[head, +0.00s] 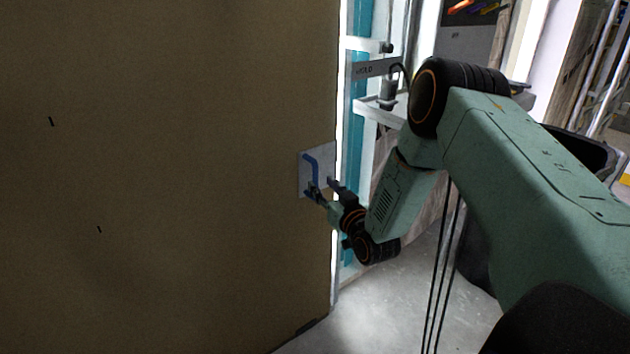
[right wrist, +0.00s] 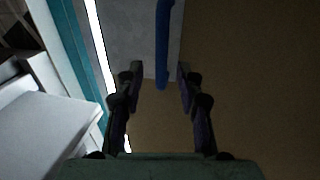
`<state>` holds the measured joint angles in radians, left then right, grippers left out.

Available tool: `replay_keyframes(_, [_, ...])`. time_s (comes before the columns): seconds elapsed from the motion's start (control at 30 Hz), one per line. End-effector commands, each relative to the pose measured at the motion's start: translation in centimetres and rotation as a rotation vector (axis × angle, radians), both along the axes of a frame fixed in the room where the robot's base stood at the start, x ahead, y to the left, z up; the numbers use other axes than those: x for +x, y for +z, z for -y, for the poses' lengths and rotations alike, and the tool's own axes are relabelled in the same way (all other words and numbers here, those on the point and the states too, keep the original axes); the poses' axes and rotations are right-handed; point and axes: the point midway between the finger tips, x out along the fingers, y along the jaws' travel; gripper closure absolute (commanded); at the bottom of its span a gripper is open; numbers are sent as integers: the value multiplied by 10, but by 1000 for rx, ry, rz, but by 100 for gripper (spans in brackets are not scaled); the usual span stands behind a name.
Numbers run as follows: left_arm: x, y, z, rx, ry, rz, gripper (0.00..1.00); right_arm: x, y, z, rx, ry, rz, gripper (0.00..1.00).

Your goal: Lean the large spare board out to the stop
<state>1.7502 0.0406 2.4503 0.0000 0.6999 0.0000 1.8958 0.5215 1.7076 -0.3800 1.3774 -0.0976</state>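The large brown board (head: 170,180) fills the left half of the head view and stands upright. Near its right edge is a pale grey plate (head: 326,160) with a blue handle (head: 311,160). My right gripper (head: 322,188) is at the lower part of this plate. In the right wrist view the fingers (right wrist: 160,76) are spread apart, with the lower end of the blue handle (right wrist: 162,50) between them. Gaps show on both sides of the handle. The brown board (right wrist: 250,80) lies behind. My left gripper is not in view.
Right of the board are a white frame with a teal strip (head: 358,120) and a labelled grey bar (head: 375,69). A white shelf (head: 372,110) juts out there, also seen in the right wrist view (right wrist: 50,135). Grey floor (head: 390,310) shows below.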

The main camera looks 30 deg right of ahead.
Motion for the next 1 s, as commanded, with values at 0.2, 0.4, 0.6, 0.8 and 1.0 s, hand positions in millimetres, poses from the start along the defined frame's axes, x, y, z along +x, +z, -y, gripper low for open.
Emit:
replay_keyframes(0.2, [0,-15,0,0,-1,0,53,34,-2,2,-1,4,1,63])
replay_keyframes(0.4, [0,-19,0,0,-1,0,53,49,-1,4,0,4,-1,63])
replay_keyframes(0.6, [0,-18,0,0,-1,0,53,52,-1,5,1,4,-2,63])
replay_keyframes(0.8, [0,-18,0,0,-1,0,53,51,-1,6,1,4,-2,74])
replay_keyframes(1.0, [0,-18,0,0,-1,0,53,51,-1,6,1,4,-2,91])
